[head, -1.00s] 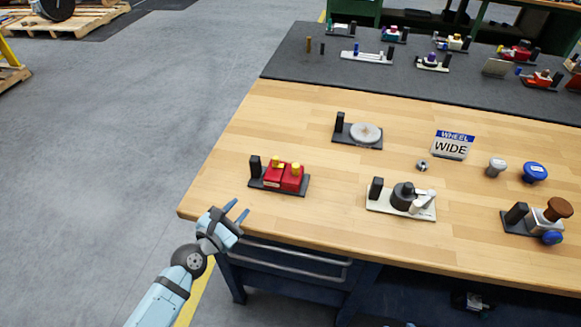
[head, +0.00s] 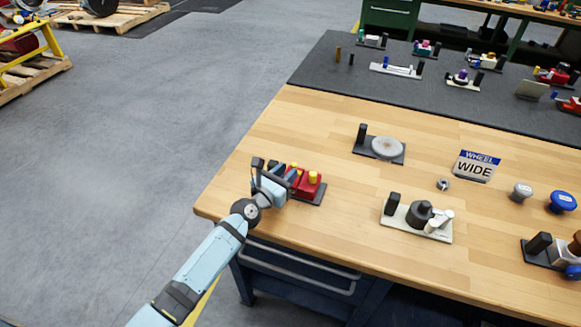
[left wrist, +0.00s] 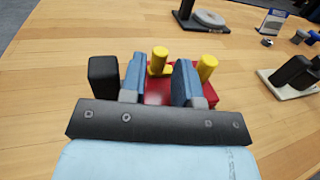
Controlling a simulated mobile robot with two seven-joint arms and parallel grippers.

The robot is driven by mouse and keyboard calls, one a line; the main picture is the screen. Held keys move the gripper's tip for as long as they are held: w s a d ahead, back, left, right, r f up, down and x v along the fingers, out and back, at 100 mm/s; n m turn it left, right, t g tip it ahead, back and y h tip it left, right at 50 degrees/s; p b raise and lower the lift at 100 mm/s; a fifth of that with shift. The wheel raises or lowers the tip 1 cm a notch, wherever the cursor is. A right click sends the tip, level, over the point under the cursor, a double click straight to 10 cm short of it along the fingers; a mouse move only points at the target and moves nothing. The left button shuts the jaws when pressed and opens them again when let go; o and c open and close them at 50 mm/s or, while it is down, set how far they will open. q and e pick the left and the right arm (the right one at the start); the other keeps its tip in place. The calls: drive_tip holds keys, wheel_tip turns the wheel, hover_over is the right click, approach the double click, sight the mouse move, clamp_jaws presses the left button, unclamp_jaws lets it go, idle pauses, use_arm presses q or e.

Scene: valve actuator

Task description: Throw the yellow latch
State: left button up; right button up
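The red block (head: 310,188) sits on a dark base near the table's left front edge. Two yellow pieces stand on it: a right yellow peg (head: 313,177) and a left yellow piece with a flat foot, seen in the left wrist view (left wrist: 160,58). My left gripper (head: 281,172) is at the block's left side, open. In the left wrist view the left yellow piece shows between the blue fingers (left wrist: 159,78), beyond them; contact cannot be told. The right peg (left wrist: 207,69) is outside the right finger. Which yellow piece is the latch is unclear. My right gripper is not in view.
A black post (left wrist: 103,78) stands left of the fingers. A white-based fixture (head: 418,219) is to the right, and a grey disc fixture (head: 386,148) is behind. A "WHEEL WIDE" sign (head: 476,166) stands farther right.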

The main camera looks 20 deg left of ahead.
use_arm(q)
drive_tip(key=shift+x, duration=1.15)
clamp_jaws()
drive_tip(key=shift+d, duration=0.95)
unclamp_jaws()
drive_tip(key=shift+s, duration=0.15)
